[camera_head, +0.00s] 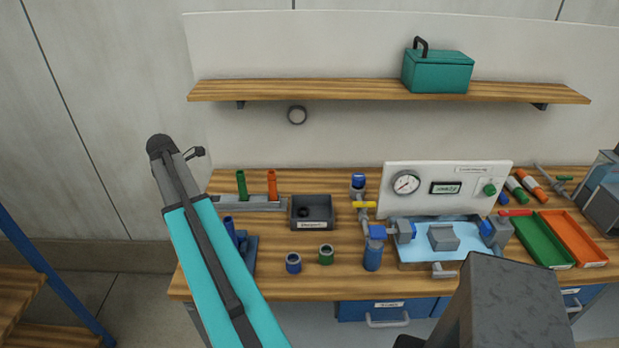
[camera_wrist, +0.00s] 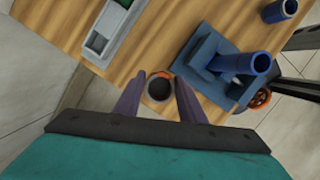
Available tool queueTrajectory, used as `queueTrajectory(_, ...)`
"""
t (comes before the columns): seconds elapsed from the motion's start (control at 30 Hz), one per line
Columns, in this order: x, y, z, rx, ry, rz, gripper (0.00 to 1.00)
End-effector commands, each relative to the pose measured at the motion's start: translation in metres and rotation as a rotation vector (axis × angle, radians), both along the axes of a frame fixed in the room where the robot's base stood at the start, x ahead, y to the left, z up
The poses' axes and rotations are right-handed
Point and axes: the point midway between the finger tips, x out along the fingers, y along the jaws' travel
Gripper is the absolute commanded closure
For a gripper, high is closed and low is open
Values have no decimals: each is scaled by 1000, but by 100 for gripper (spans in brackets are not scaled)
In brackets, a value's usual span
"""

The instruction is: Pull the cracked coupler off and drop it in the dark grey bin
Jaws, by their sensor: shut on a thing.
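My gripper (camera_wrist: 160,88) is shut on a ring-shaped part (camera_wrist: 159,99) with an orange-brown rim and dark middle, seen end-on above the wooden bench. I cannot tell how high it is held or whether it is the cracked coupler. The head view does not show my gripper or this part clearly; my teal arm fills that side. A blue stand with a slanted blue pipe (camera_wrist: 240,63) is beside my gripper in the wrist view, apart from it. The dark grey bin (camera_head: 320,225) stands mid-bench in the head view, labelled in front, with a dark ring-shaped thing (camera_head: 303,212) inside.
A grey rack (camera_head: 258,204) holds upright green and orange pipes left of the bin. A blue coupler (camera_head: 293,263) and a green one (camera_head: 326,254) stand in front of it. Valves, a gauge panel (camera_head: 425,205) and a blue tray (camera_head: 415,252) are to the right.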

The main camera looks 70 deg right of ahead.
Motion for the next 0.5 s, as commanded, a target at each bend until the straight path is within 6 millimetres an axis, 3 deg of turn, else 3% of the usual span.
queueTrajectory(0.1, -27, -32, 5, -2, 0, -12, 99)
queueTrajectory(0.5, -119, -120, 12, -10, 5, -39, 99)
